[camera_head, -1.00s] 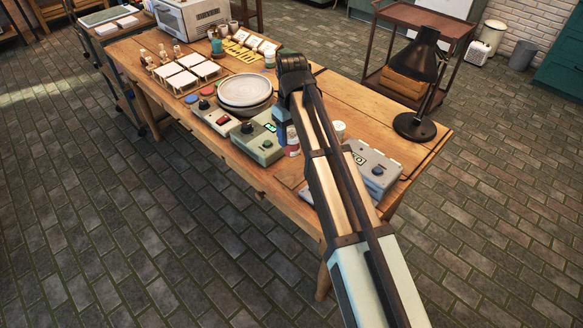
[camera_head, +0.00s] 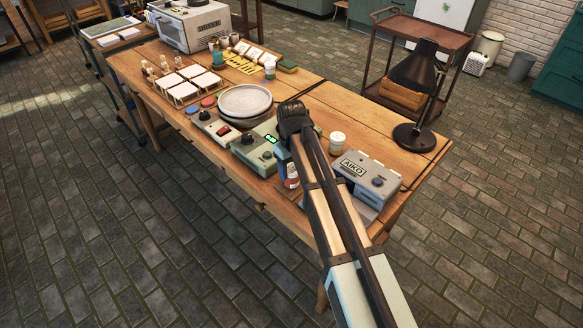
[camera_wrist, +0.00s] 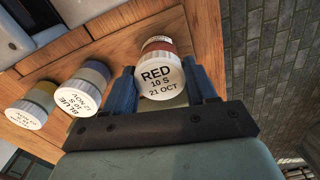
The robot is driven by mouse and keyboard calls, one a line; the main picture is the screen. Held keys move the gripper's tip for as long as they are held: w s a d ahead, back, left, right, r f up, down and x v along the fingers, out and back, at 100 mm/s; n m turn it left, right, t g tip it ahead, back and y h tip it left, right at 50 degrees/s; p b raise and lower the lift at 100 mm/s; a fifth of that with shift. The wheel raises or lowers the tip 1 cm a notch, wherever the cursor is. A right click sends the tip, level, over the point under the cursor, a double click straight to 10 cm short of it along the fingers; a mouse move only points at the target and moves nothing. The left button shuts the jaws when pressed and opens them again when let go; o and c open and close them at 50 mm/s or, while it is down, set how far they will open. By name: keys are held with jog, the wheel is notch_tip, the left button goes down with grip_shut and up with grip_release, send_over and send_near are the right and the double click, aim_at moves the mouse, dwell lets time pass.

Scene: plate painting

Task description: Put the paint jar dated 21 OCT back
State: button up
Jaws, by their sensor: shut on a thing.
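The paint jar labelled RED, 10 S, 21 OCT (camera_wrist: 162,75) has a white lid and a red band. In the wrist view it sits between the two blue fingers of my gripper (camera_wrist: 165,90), which is shut on it. The wood surface shows behind it. In the head view my gripper (camera_head: 287,152) is at the table's near side, largely hidden by my arm. A white jar with red on it (camera_head: 291,181) shows just below it; I cannot tell for sure that it is the held one.
A BLUE jar dated 12 NOV (camera_wrist: 83,90) and a yellow jar (camera_wrist: 32,106) stand left of the held jar in the wrist view. A green device (camera_head: 255,146), the AIKO box (camera_head: 366,176), a white-lidded jar (camera_head: 337,142), stacked plates (camera_head: 246,100) and a lamp (camera_head: 414,134) are on the table.

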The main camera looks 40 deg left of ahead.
aim_at(291, 168)
jog(key=o, duration=1.2)
jog(key=shift+f, duration=0.1)
notch_tip(291, 168, up, 12)
jog(key=shift+r, duration=0.15)
